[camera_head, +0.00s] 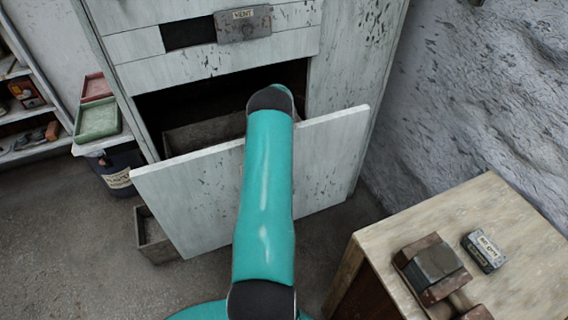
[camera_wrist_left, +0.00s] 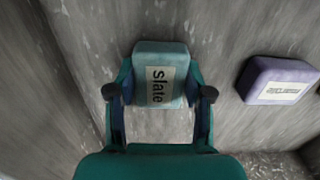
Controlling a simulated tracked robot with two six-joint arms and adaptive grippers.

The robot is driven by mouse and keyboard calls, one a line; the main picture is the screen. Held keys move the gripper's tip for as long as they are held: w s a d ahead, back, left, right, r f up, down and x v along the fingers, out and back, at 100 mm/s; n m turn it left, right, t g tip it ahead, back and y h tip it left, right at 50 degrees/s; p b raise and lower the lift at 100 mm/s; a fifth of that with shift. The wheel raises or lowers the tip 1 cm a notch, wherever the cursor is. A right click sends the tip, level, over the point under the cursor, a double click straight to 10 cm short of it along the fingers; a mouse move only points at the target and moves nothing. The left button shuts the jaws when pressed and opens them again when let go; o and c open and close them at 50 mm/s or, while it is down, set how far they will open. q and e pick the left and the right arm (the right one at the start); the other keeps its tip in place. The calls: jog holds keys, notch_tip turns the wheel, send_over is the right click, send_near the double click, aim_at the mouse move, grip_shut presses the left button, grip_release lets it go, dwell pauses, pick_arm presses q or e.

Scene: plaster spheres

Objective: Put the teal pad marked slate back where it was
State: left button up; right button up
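The teal pad (camera_wrist_left: 160,72) carries a white label reading "slate" and sits between the two fingers of my left gripper (camera_wrist_left: 159,90) in the left wrist view. The fingers press close on both sides of it, and the gripper looks shut on it. In the head view one teal arm of mine reaches over the front of an open drawer (camera_head: 185,205) into the cabinet, and its gripper is hidden. A purple pad (camera_wrist_left: 278,80) with a label too blurred to read lies to the right of the teal pad. My right gripper is in neither view.
The drawer stands out of the pale cabinet (camera_head: 345,70). A wooden table (camera_head: 420,235) at right bears a dark block (camera_head: 432,266) and a small labelled box (camera_head: 484,250). Green (camera_head: 97,120) and red (camera_head: 96,86) trays are at left. An open box (camera_head: 152,240) lies on the floor.

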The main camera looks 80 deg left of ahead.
pick_arm(q)
jog(key=o, duration=0.4)
jog(key=shift+r, duration=0.15)
notch_tip(320, 180, up, 12)
jog(key=shift+f, duration=0.1)
dwell(0.3)
dwell(0.4)
